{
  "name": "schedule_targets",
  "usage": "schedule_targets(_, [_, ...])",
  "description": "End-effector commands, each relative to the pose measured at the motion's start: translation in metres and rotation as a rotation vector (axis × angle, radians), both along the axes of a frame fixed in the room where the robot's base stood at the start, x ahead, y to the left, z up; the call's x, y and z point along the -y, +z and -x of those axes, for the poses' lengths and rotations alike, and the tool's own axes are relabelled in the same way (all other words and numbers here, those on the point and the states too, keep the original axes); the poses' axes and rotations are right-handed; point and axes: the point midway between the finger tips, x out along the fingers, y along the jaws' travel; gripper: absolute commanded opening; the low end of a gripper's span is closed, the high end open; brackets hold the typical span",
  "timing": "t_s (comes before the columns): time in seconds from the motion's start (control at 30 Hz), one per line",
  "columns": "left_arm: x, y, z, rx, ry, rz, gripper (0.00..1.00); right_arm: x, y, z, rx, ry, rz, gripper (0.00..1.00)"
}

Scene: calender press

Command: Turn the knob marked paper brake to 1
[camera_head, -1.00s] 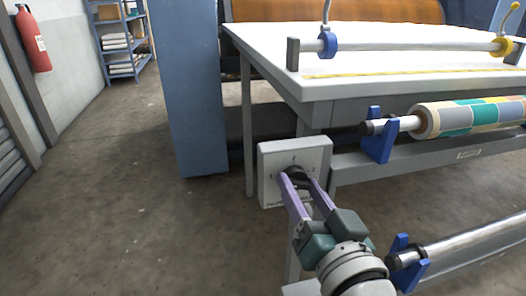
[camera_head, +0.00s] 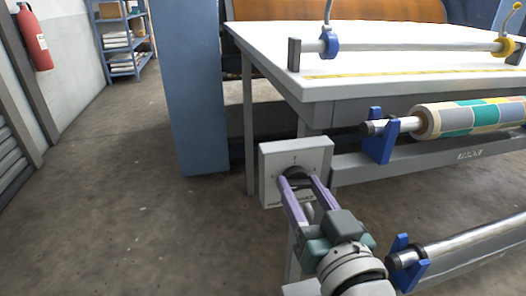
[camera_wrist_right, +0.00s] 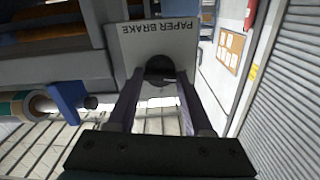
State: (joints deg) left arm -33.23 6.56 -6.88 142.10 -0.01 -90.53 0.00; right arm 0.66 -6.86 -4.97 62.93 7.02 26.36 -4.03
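The paper brake knob (camera_head: 296,172) is a dark round knob on a light grey box (camera_head: 318,155) at the table's front left corner. In the right wrist view, the plate (camera_wrist_right: 190,45) reads PAPER BRAKE, upside down, and the knob (camera_wrist_right: 160,68) lies between the fingertips. My right gripper (camera_head: 301,182) has its two purple fingers apart, one on each side of the knob's front. It looks open, with no clear grip on the knob. The fingers hide part of the dial, and its marks are too small to read. My left gripper is not in view.
The white press table (camera_head: 400,70) stands behind the box. A patterned roll (camera_head: 470,117) on blue brackets and a lower metal roller (camera_head: 460,240) are at right. A blue post (camera_head: 195,90) stands left of the table. The floor at left is clear.

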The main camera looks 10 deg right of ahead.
Motion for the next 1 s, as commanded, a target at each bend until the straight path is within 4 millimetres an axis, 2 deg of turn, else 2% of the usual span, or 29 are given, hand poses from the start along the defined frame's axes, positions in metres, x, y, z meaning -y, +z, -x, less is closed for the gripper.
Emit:
schedule_targets(0.03, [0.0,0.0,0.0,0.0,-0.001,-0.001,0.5,0.0,0.001,0.0,0.003,0.001,0.002,0.56])
schedule_targets(0.27, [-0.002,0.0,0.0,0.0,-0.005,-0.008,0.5,0.0,0.001,0.0,0.001,0.001,0.0,0.81])
schedule_targets(0.57, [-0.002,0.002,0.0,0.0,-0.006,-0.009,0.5,0.0,0.0,0.004,-0.001,0.0,-0.001,0.81])
schedule_targets(0.67, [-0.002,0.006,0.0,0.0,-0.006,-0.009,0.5,0.001,0.001,0.016,-0.002,0.0,-0.001,0.81])
schedule_targets(1.0, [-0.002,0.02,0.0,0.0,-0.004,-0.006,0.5,0.003,0.0,0.082,-0.003,0.0,-0.001,0.81])
